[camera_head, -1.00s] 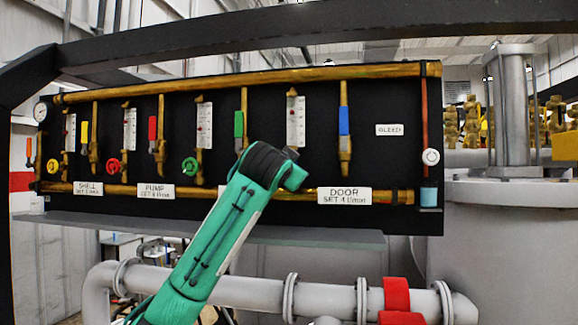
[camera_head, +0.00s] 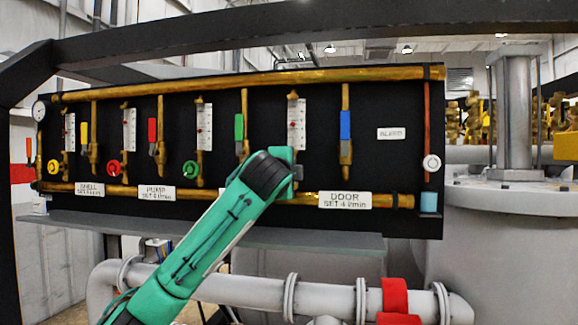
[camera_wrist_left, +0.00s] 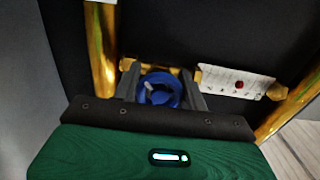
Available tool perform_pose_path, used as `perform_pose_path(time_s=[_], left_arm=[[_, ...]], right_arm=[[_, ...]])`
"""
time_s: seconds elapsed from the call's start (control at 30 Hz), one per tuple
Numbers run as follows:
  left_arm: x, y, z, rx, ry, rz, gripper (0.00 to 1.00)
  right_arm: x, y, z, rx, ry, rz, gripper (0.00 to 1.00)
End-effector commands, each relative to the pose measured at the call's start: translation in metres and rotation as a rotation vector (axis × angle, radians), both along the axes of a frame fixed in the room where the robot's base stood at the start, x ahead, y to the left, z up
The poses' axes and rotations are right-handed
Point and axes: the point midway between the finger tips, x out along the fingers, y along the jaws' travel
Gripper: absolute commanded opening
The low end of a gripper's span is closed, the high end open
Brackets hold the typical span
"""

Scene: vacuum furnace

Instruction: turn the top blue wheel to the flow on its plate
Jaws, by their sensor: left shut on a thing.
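The blue wheel (camera_wrist_left: 161,91) shows in the left wrist view between the two dark fingers of my left gripper (camera_wrist_left: 160,82), which is shut on it. In the head view my green arm hides the wheel, and my left gripper (camera_head: 296,176) is mostly hidden behind its own wrist, below the rightmost flow gauge (camera_head: 297,122). The white plate (camera_head: 345,200) right of the wrist reads DOOR, SET 4 l/min. The gauge also shows in the left wrist view (camera_wrist_left: 236,82), with a red float near its middle. My right gripper is not in view.
The black panel (camera_head: 390,165) also carries green (camera_head: 190,169), red (camera_head: 114,168) and yellow (camera_head: 54,166) wheels, and several lever valves, one with a blue handle (camera_head: 345,124). Brass pipes run along its top and bottom. Grey pipework (camera_head: 325,297) lies below.

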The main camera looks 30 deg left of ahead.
Motion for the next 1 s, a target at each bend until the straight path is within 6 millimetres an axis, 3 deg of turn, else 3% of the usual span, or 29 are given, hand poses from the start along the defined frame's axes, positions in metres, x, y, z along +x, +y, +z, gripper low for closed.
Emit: perform_pose_path(time_s=[0.4, 1.0], left_arm=[[-0.0007, 0.0004, 0.0022, 0.22, 0.068, 0.001, 0.2], [-0.0004, 0.0003, 0.0013, 0.265, 0.084, 0.001, 0.2]], right_arm=[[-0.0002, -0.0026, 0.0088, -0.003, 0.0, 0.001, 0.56], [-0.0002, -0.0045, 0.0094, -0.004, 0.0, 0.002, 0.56]])
